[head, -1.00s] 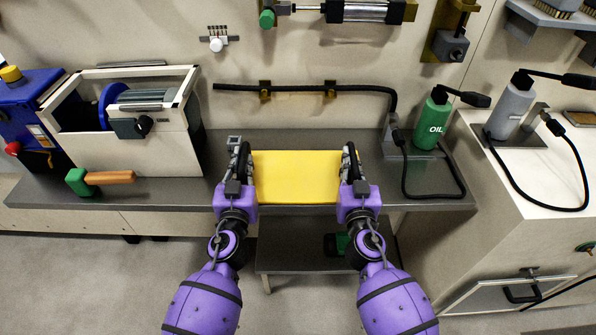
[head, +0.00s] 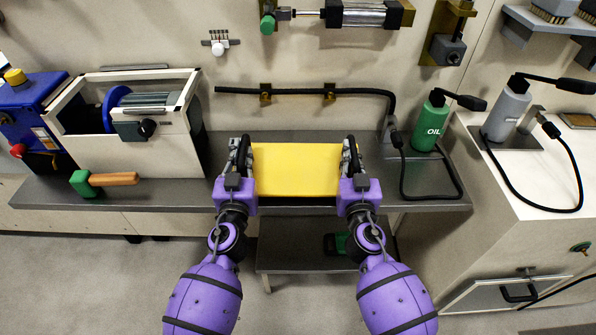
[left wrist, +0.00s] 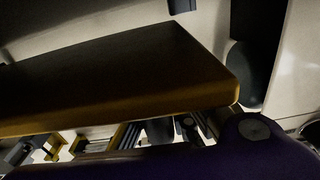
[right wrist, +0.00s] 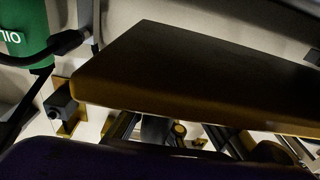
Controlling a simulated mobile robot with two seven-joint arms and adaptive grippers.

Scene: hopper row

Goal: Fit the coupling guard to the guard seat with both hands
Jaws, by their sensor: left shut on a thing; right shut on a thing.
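The yellow coupling guard (head: 297,170) is held between my two grippers over the front middle of the grey bench. My left gripper (head: 243,158) is shut on its left end and my right gripper (head: 350,158) is shut on its right end. The guard looks about level. Its dark underside or inner face fills much of the left wrist view (left wrist: 110,75) and the right wrist view (right wrist: 200,75). I cannot make out the guard seat; the guard may hide it in the head view.
A green-headed hammer (head: 104,182) lies on the bench (head: 170,190) at left, before a white-framed machine (head: 130,110). A green oil bottle (head: 432,125) and a black hose (head: 432,195) stand at right. A black pipe (head: 300,91) runs along the wall behind.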

